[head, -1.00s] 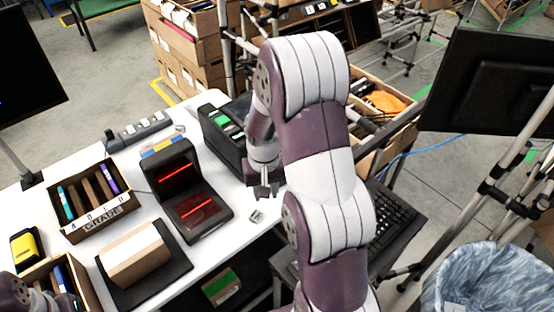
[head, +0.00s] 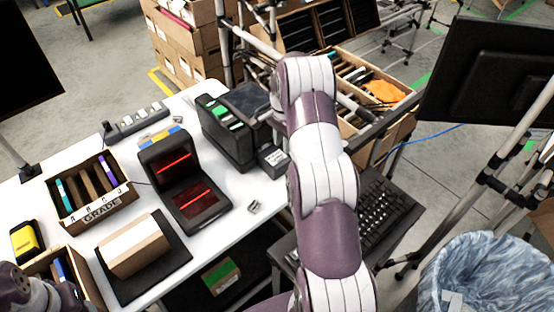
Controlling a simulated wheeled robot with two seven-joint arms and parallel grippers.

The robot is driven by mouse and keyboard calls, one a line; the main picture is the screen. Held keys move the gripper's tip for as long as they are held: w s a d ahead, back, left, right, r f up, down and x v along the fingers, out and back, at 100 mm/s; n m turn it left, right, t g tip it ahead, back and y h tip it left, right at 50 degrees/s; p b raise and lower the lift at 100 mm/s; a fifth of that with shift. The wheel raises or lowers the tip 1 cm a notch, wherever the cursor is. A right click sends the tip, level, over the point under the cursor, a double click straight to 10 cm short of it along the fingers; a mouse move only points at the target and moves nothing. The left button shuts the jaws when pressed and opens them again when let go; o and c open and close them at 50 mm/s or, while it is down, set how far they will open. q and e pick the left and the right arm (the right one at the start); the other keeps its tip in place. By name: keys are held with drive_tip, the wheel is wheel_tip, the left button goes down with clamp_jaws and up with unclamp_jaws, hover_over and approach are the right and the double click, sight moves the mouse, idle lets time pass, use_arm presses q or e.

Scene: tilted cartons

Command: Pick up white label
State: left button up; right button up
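A small dark box (head: 272,163), like a label printer, stands at the table's far right edge. A pale patch (head: 278,157) shows on it; I cannot tell whether this is the white label. My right arm reaches up the middle of the view and bends over at the top. Its gripper (head: 268,117) is by the black printer's right side, above the small box, and mostly hidden by the arm; its fingers are not clear. My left arm shows only at the lower left corner, and its gripper is out of view.
A black machine with green keys (head: 228,135) stands left of my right arm. A scanner with red lights (head: 185,185), a carton on a black mat (head: 135,245) and a tilted carton of items (head: 92,195) share the white table. A small metallic piece (head: 254,207) lies near its edge.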

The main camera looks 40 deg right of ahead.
sight(282, 156)
drive_tip(key=f, duration=0.2)
drive_tip(key=a+f+p, duration=0.1)
drive_tip(key=shift+s+f, duration=0.35)
drive_tip(key=shift+s, duration=0.05)
drive_tip(key=shift+d+f, duration=0.15)
drive_tip(key=shift+f, duration=0.1)
drive_tip(key=shift+r, duration=0.1)
clamp_jaws()
